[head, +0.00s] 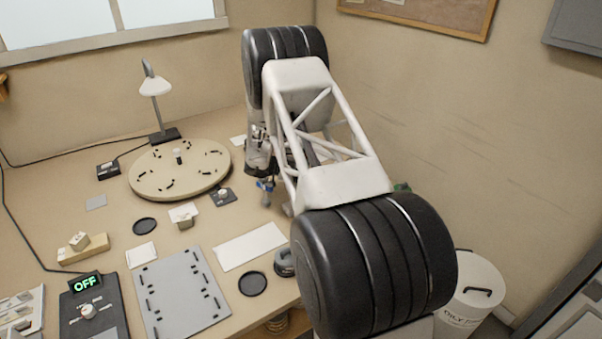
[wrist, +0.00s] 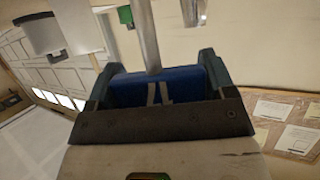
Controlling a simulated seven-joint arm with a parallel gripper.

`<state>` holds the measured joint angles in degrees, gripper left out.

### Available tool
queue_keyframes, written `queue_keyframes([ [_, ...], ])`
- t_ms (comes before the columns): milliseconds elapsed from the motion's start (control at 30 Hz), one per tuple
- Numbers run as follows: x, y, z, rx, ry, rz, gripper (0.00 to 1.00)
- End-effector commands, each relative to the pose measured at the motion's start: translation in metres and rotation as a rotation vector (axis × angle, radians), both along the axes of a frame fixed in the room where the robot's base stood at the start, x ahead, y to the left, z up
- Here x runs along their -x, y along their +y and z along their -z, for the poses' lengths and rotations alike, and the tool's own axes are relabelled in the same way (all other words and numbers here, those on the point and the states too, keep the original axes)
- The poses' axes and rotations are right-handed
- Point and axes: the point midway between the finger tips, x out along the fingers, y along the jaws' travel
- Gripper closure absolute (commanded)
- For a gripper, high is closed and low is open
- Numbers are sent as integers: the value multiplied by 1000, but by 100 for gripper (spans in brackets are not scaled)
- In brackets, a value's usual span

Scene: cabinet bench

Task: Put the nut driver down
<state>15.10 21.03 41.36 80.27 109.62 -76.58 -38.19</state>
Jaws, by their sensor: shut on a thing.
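The nut driver has a blue handle (wrist: 165,88) with pale markings and a metal shaft. In the wrist view my gripper (wrist: 158,84) is shut on the blue handle, with a dark jaw on each side. The shaft runs away from the handle toward the top of the picture, and its far end is out of frame. In the head view a small blue part of the driver (head: 265,185) shows below my gripper (head: 262,165), beyond the right part of the bench. My arm hides much of that area.
A round turntable (head: 153,184), a small dark switch box (head: 222,197) and a white sheet (head: 250,247) lie left of my gripper. A lamp (head: 155,88) stands behind. A grey bin (head: 473,295) stands at right. A green piece (wrist: 124,15) shows in the wrist view.

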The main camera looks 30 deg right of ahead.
Motion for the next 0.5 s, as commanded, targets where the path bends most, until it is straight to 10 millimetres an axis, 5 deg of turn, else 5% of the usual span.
queue_keyframes([
  [100, 0, 0, 3, 0, 0, 0, 55],
  [133, 0, 0, 3, 0, 0, 0, 21],
  [267, 0, 0, 3, 0, 0, 0, 1],
  [500, 0, 0, 2, 0, 0, 0, 0],
])
